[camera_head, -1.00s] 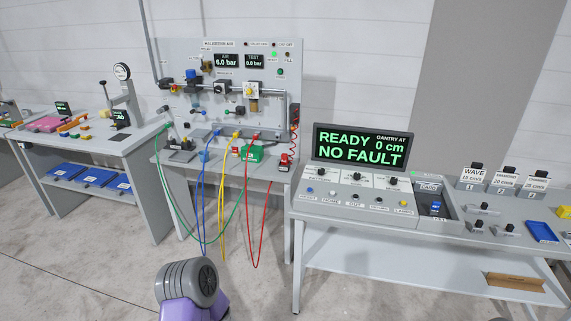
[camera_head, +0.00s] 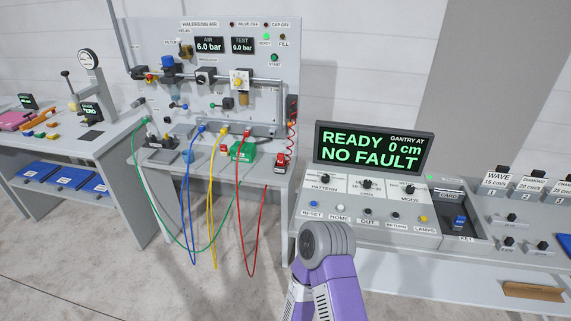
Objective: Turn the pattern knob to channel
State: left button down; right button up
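The pattern knob (camera_head: 325,178) is a small dark knob above the label "PATTERN", at the left of the sloped grey control panel (camera_head: 376,234). Two more dark knobs stand to its right, the last above "MODE". The pattern knob's setting is too small to read. The display (camera_head: 368,148) behind the panel reads "READY", "NO FAULT" and "GANTRY AT 0 cm". A purple and grey arm of mine rises at the bottom centre, in front of the panel's front edge. No gripper fingers show in the view.
A row of buttons, with a blue RESET button (camera_head: 313,203), runs below the knobs. A key bay (camera_head: 475,231) is at the panel's right. Blue, yellow, red and green hoses hang from the air bench (camera_head: 270,188) on the left. Bare floor lies before it.

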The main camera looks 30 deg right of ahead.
aim_at(326, 177)
jog(key=z, duration=0.2)
jog(key=i, duration=0.95)
jog(key=z, duration=0.65)
